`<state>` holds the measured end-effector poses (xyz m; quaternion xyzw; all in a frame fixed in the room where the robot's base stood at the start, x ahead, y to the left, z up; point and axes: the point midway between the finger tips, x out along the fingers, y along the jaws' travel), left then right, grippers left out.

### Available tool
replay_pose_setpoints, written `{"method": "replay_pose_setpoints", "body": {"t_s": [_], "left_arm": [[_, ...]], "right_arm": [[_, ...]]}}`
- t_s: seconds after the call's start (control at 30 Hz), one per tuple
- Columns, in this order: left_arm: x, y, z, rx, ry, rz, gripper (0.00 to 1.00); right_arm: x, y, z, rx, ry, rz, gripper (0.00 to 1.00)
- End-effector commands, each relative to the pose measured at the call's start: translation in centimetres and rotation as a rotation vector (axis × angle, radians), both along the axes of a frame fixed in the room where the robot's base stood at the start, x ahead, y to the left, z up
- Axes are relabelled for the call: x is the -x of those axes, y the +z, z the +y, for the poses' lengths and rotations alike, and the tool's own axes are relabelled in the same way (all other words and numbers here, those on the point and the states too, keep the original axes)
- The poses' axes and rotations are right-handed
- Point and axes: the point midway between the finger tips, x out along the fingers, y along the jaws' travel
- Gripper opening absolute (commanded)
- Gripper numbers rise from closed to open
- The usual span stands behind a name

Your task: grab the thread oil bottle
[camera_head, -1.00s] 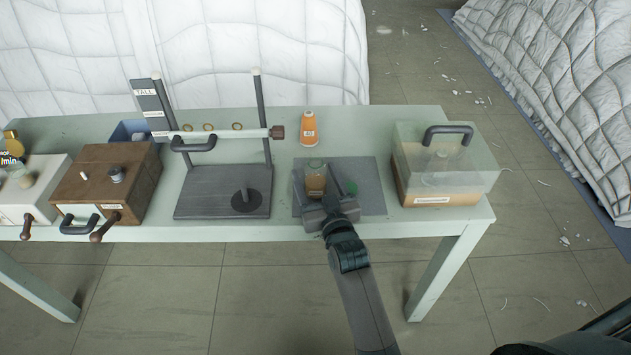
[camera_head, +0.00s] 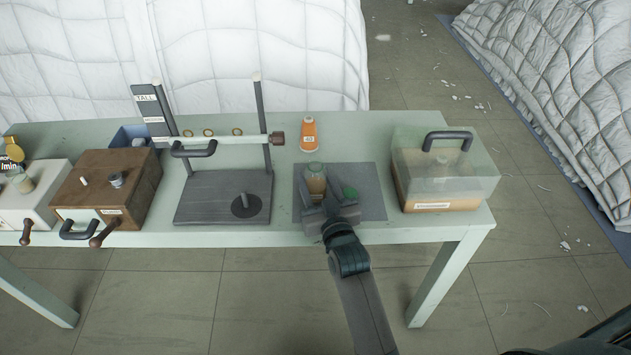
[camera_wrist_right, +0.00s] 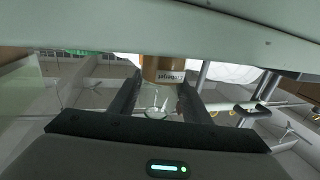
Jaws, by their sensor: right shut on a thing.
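A small amber bottle (camera_head: 316,181) with a grey-green cap stands upright over the grey mat (camera_head: 372,204); I cannot read its label in the head view. My right gripper (camera_head: 322,188) reaches in from the front and is shut on this bottle, a finger on each side. In the right wrist view the bottle's brown body and pale label (camera_wrist_right: 169,76) show between the fingers. I cannot tell whether the bottle touches the mat. An orange bottle (camera_head: 309,136) with a white label stands apart behind the mat. My left gripper is not in view.
A green round item (camera_head: 350,192) lies right of the gripper. A clear-lidded box (camera_head: 440,190) with a dark handle stands at the right. A grey stand (camera_head: 205,200) with posts and a crossbar is at the left, beside a wooden box (camera_head: 112,175). White duvets lie beyond the table.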

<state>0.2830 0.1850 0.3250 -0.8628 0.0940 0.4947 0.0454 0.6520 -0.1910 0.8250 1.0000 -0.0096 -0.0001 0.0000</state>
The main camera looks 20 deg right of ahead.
Motion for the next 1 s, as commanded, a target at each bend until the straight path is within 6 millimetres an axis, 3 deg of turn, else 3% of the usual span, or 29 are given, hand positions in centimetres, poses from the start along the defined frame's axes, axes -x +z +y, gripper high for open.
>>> {"method": "replay_pose_setpoints", "body": {"t_s": [1.0], "left_arm": [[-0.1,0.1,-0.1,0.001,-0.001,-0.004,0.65]], "right_arm": [[-0.1,7.7,0.0,0.000,0.000,-0.004,0.18]]}}
